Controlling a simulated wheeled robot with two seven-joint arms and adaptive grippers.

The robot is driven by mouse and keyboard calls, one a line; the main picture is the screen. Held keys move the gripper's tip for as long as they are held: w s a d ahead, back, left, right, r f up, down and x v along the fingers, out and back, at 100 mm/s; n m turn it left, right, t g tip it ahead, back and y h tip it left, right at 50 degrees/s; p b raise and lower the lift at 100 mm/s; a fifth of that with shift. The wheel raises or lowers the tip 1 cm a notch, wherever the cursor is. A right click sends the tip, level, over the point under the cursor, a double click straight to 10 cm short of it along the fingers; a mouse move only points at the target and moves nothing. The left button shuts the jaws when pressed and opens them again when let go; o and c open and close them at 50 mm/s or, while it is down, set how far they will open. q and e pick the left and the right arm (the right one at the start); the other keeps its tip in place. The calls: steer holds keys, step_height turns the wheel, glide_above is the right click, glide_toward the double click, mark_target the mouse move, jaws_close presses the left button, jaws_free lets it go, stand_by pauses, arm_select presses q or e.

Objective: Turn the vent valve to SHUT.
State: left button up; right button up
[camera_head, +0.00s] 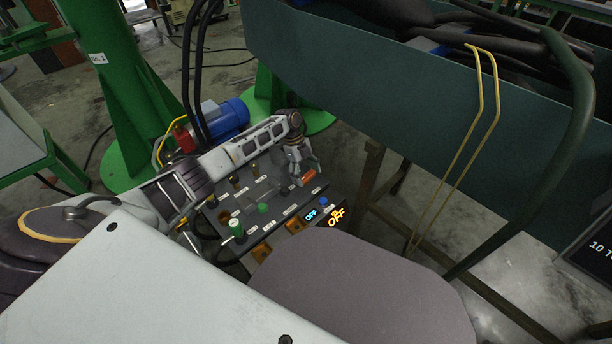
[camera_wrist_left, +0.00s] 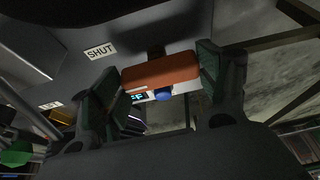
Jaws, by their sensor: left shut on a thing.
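An orange valve handle (camera_head: 309,177) sits at the far right part of the dark control panel (camera_head: 283,213) in the head view. In the left wrist view the handle (camera_wrist_left: 160,71) is a rounded orange bar lying nearly crosswise between my fingers. My left gripper (camera_head: 303,175) is shut on it, with one green-padded finger at each end in the wrist view (camera_wrist_left: 160,83). A white SHUT label (camera_wrist_left: 100,51) is on the panel, up and left of the handle. The handle's mount is mostly hidden. My right gripper is not in view.
The panel also carries a green knob (camera_head: 236,228), a blue button (camera_head: 324,201) and lit OFF displays (camera_head: 337,217). A blue motor (camera_head: 225,118) and a green column (camera_head: 120,90) stand behind. A large teal trough (camera_head: 400,95) and a yellow bent rod (camera_head: 466,150) crowd the right.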

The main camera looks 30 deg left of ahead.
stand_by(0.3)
arm_select(q)
steer(key=o, duration=0.6)
steer(key=shift+c, duration=0.2)
steer(key=o, duration=0.5)
steer(key=shift+c, duration=0.2)
steer(key=v, duration=1.2)
steer(key=shift+f, duration=0.1)
